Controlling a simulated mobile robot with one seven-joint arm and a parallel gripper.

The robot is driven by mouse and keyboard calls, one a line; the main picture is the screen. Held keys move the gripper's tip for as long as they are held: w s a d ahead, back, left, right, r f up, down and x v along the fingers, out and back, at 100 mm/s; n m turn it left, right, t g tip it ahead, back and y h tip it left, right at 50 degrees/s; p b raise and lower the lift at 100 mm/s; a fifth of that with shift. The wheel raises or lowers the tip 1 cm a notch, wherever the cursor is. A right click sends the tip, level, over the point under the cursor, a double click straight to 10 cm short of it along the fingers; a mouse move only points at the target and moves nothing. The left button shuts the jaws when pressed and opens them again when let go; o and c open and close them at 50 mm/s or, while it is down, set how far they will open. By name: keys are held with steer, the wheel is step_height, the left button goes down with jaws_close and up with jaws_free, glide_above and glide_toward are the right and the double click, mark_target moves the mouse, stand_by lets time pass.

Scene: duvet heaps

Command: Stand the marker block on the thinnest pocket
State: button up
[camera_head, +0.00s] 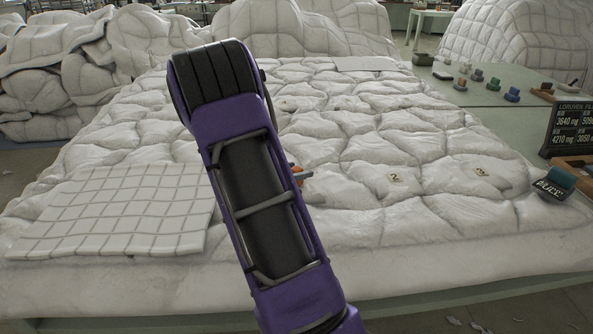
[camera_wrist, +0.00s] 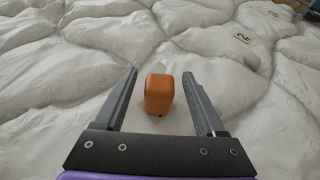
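The marker block is orange with rounded edges (camera_wrist: 159,93). In the wrist view it sits between the two grey fingers of my gripper (camera_wrist: 159,76), with a gap on each side. My gripper is open. In the head view, only a small orange part of the block (camera_head: 297,170) shows beside my purple arm, which hides most of it and the gripper. The quilted white duvet (camera_head: 370,150) has puffy pockets. A tag reading 2 (camera_head: 395,177) lies on it and also shows in the wrist view (camera_wrist: 242,38). Another tag, apparently 3 (camera_head: 481,171), lies farther right. Which pocket is thinnest I cannot tell.
A checked white pad (camera_head: 115,210) lies at the left on the duvet. A dark scale-like item with a teal top (camera_head: 554,184) sits at the right edge. Several small coloured blocks (camera_head: 480,76) and a dark number board (camera_head: 573,128) are on the green side table.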

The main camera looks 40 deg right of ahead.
steer(key=shift+a+r, duration=0.15)
steer(key=shift+r, duration=0.15)
steer(key=p+v, duration=0.1)
steer(key=v, duration=1)
steer(key=shift+s+a+p, duration=0.15)
steer(key=shift+a+p, duration=0.25)
